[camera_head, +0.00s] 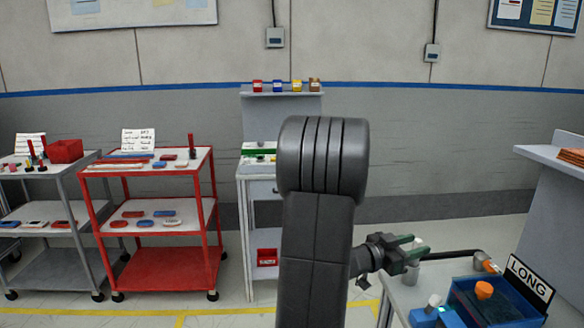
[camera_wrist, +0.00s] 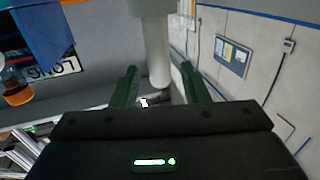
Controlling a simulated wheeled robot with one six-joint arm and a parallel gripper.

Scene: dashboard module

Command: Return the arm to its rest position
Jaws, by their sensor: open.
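My gripper (camera_head: 412,243) is at the right of my upright dark arm in the head view, just above the left end of the grey bench (camera_head: 400,298). In the wrist view its two green fingers (camera_wrist: 160,84) stand apart with nothing held between them. A pale grey cylinder (camera_wrist: 155,45) shows beyond the fingers there. My arm's dark links fill the middle of the head view and hide part of the white station behind them.
A blue tray (camera_head: 505,308) with an orange knob and a LONG sign (camera_head: 529,279) stand on the bench close by. A grey shelf unit (camera_head: 550,190) rises at right. A red cart (camera_head: 160,268) and a grey cart (camera_head: 50,270) stand at left. Floor between is clear.

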